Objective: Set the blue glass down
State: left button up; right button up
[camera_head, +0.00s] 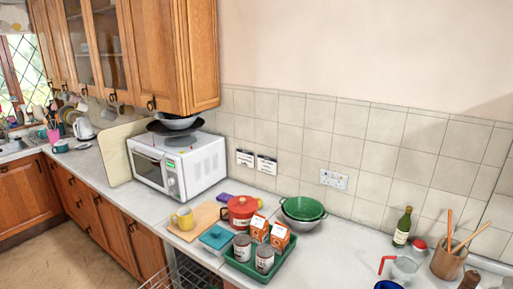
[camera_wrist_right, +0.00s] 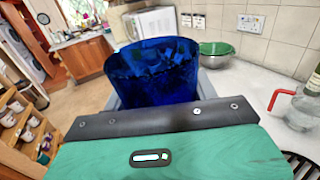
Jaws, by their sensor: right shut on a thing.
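The blue glass (camera_wrist_right: 152,72) is a deep blue, see-through tumbler in the middle of the right wrist view, with its rim up. My right gripper (camera_wrist_right: 157,95) is shut on it, with grey fingers at its left and right sides. In the head view only a bit of the blue glass (camera_head: 388,285) shows at the bottom edge, and the right gripper is out of that picture. The base of the glass is hidden in both views, so I cannot tell whether it touches a surface. My left gripper is in neither view.
On the white counter (camera_head: 340,255), a clear jug with a red handle (camera_head: 403,268) stands close beside the glass. A green bottle (camera_head: 402,228) and a utensil pot (camera_head: 447,262) are behind. A green tray (camera_head: 232,262) with jars and boxes is left; bare counter lies between.

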jog(key=s+f+m+t+h, duration=0.1)
jog(key=s+f+h, duration=0.1)
jog(key=s+d+f+m+h, duration=0.1)
jog(key=s+f+m+h, duration=0.1)
jog(key=shift+f+t+h, duration=0.1)
jog(key=shift+t+h, duration=0.2)
jog(key=shift+t, duration=0.1)
jog(key=shift+s+a+m+h, duration=0.2)
jog(key=shift+a+m+h, duration=0.1)
jog(key=shift+a, duration=0.05)
jog(key=a+m+h, duration=0.2)
jog(key=a+h, duration=0.1)
jog(key=a, duration=0.4)
notch_tip(320, 180, down, 13)
jog(key=b, duration=1.2)
jog(key=shift+w+r, duration=0.2)
